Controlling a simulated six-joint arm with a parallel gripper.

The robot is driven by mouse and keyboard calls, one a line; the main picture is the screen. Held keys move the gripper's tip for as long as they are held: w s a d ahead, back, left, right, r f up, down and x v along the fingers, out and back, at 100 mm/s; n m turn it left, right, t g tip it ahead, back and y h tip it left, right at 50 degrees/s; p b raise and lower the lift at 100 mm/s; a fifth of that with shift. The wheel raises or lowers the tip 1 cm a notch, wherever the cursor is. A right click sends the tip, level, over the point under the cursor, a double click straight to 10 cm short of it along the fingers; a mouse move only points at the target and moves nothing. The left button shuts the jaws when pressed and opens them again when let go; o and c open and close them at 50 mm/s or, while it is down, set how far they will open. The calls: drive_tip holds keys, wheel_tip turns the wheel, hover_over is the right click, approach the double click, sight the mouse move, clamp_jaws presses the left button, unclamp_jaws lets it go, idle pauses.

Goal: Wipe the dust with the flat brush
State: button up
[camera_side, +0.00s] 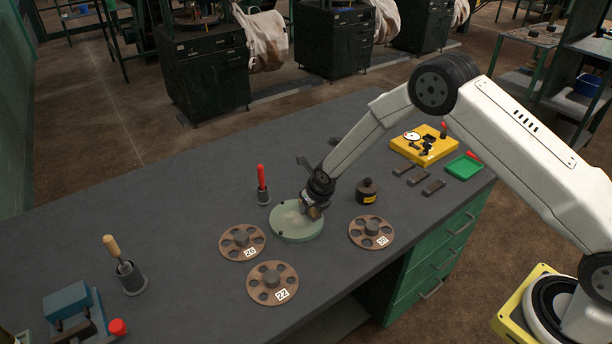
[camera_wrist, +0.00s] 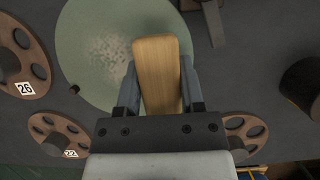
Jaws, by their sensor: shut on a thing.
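My gripper (camera_side: 314,203) is low over the pale green round plate (camera_side: 287,230) on the workbench. In the wrist view my gripper (camera_wrist: 159,88) is shut on the wooden body of the flat brush (camera_wrist: 158,62), with one finger on each side. The brush also shows as a small brown piece in the side view (camera_side: 315,212). A pale speckled patch, which looks like dust (camera_wrist: 108,46), lies on the plate (camera_wrist: 82,25) left of the brush. The bristles are hidden, so I cannot tell whether they touch the plate.
Brown discs with holes, numbered 26 (camera_side: 234,250), 22 (camera_side: 263,290) and 30 (camera_side: 360,238), lie around the plate. A red-handled tool (camera_side: 262,177) stands behind it; a black weight (camera_side: 367,195) is to the right. A wooden-handled tool (camera_side: 111,246) stands in a cup at left.

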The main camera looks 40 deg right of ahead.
sight(281, 218)
drive_tip(key=shift+w+a, duration=0.25)
drive_tip(key=shift+a, duration=0.25)
drive_tip(key=shift+w+a, duration=0.2)
drive_tip(key=shift+a, duration=3.25)
drive_tip(key=shift+w, duration=0.35)
drive_tip(key=shift+w+d, duration=0.2)
drive_tip(key=shift+d, duration=3.8)
drive_tip(key=shift+a+r, duration=0.15)
drive_tip(key=shift+r, duration=3.9)
